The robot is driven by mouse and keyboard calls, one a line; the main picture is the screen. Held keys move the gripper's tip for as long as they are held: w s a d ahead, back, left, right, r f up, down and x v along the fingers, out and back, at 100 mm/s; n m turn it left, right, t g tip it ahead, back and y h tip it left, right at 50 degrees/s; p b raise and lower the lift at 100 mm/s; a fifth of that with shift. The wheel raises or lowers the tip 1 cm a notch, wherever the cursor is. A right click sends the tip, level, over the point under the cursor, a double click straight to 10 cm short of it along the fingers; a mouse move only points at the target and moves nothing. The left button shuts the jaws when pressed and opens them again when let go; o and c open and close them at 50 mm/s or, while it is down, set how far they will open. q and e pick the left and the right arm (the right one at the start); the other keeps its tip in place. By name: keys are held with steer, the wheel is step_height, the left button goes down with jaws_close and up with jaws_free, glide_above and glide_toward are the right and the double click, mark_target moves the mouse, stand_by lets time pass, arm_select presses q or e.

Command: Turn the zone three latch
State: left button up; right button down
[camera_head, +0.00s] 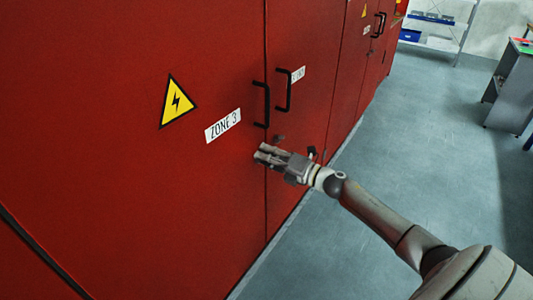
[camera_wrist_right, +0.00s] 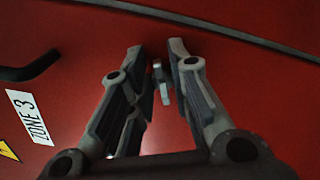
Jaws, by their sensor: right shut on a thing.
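The zone three door is a red cabinet door (camera_head: 120,200) with a white ZONE 3 label (camera_head: 223,125), also seen in the right wrist view (camera_wrist_right: 31,118). My right gripper (camera_head: 263,153) is at the door's right edge, below and right of the label. In the right wrist view its fingers (camera_wrist_right: 157,52) are on either side of a small grey latch (camera_wrist_right: 160,82) and shut on it. In the head view the gripper hides this latch. How far the latch is turned I cannot tell. My left gripper is not in view.
Black bar handles (camera_head: 262,104) (camera_head: 286,90) stick out just above the gripper. A yellow warning triangle (camera_head: 177,101) is left of the label. More red cabinet doors continue right. The grey floor (camera_head: 420,150) is clear; a workbench (camera_head: 512,85) and shelf (camera_head: 435,30) stand farther back.

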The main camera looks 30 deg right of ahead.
steer(key=m+p, duration=0.1)
steer(key=m, duration=0.3)
steer(key=shift+d+f+m, duration=0.1)
steer(key=shift+f+m, duration=0.05)
steer(key=shift+m, duration=0.25)
stand_by(0.4)
steer(key=c, duration=1.6)
jaws_free()
steer(key=shift+f, duration=0.1)
steer(key=v, duration=1.2)
steer(key=shift+w, duration=0.1)
